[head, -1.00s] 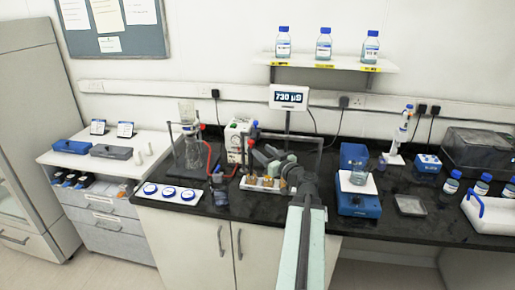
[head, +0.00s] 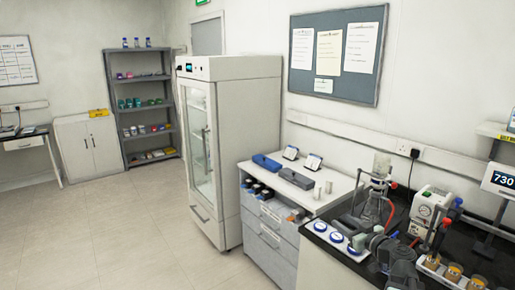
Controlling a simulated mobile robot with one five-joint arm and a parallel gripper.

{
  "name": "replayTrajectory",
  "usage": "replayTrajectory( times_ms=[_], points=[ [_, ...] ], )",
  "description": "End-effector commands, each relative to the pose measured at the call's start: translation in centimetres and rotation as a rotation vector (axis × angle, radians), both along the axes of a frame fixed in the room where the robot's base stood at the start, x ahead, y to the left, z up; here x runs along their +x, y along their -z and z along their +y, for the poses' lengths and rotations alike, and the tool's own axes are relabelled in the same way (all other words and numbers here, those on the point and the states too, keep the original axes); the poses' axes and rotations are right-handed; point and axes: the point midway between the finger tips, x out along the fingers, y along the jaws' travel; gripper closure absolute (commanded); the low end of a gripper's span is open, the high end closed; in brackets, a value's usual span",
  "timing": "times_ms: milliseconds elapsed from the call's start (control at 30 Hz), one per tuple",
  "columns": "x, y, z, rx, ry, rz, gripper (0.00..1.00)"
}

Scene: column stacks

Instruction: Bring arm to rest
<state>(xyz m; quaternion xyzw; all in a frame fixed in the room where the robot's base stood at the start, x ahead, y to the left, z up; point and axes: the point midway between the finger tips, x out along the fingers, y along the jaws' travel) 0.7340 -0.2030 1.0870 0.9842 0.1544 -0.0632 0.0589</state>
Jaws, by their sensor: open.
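My arm comes in at the bottom right of the head view, dark grey. Its end, my gripper (head: 372,241), is over the black bench top, close to the row of white round dishes with blue labels (head: 337,237). The gripper is small and dark against the bench, and its fingertips are hard to make out. It is open, and I see nothing held in it. A white rack with several amber-filled vials (head: 453,272) stands to its right, apart from it.
A glass flask on a stand (head: 371,208) and a white pump box with a gauge (head: 428,207) stand just behind my gripper. A white drawer unit (head: 270,232) and a tall glass-door cabinet (head: 229,148) are to the left. The floor (head: 120,235) at left is clear.

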Motion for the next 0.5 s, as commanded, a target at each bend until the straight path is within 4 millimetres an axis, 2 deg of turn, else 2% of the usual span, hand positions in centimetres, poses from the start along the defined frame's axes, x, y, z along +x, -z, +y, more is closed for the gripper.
replayTrajectory(
  times_ms=[33, 100, 200, 300, 400, 467, 500],
  points=[
    [0.7, 1.1, 4.7, -0.022, -0.080, 0.042, 0.56],
    [1.0, 3.0, 10.6, -0.052, -0.184, 0.119, 0.56],
    [0.1, 6.2, 18.4, -0.095, -0.321, 0.258, 0.56],
    [-2.1, 9.8, 24.8, -0.144, -0.422, 0.436, 0.56],
    [-5.4, 13.8, 29.1, -0.206, -0.462, 0.664, 0.56],
    [-7.8, 16.1, 29.9, -0.249, -0.430, 0.826, 0.56],
    [-9.2, 17.4, 29.5, -0.272, -0.379, 0.931, 0.56]
  ],
)
